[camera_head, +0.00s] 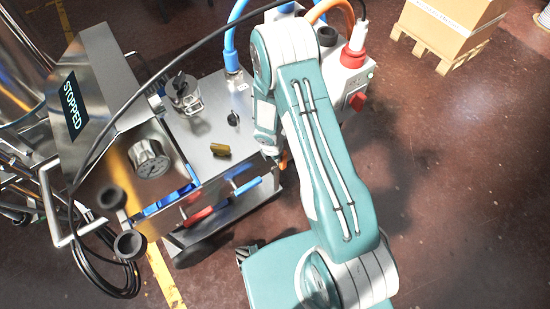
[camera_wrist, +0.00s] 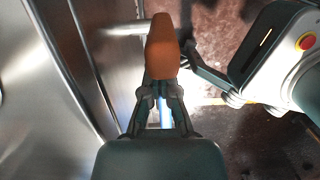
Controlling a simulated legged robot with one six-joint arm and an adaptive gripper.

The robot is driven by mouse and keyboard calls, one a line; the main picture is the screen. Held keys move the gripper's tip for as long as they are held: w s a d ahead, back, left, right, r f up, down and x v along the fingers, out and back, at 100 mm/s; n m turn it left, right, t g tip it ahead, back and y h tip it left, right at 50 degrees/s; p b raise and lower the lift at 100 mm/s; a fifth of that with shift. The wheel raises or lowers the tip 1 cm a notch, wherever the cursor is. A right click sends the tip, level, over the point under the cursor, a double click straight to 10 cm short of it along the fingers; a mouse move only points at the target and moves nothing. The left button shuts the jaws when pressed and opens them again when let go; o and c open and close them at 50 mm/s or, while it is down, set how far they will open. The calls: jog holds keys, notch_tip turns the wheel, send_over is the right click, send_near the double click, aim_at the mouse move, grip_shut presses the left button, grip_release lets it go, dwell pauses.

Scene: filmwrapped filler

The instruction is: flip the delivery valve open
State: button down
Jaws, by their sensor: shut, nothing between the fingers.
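The steel filler machine (camera_head: 213,128) is in the head view, its tilted display (camera_head: 74,104) reading STOPPED. Below its top plate are a blue lever handle (camera_head: 248,187) and a red one (camera_head: 198,217); I cannot tell which is the delivery valve. My gripper is mostly hidden behind my arm in the head view, at the machine's right edge. In the wrist view my gripper (camera_wrist: 163,70) is shut, with an orange piece at the fingertips that may be part of it. A blue strip (camera_wrist: 165,112) shows behind the fingers; contact cannot be told.
Smooth steel panels (camera_wrist: 55,75) stand close on the left in the wrist view. A red-and-white electrical box (camera_head: 345,85) with cables is behind my arm. A carton (camera_head: 448,27) sits on a pallet at the upper right. The floor (camera_head: 460,190) on the right is clear.

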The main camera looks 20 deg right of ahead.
jog(key=shift+d+y, duration=0.2)
jog(key=shift+y, duration=0.1)
dwell(0.5)
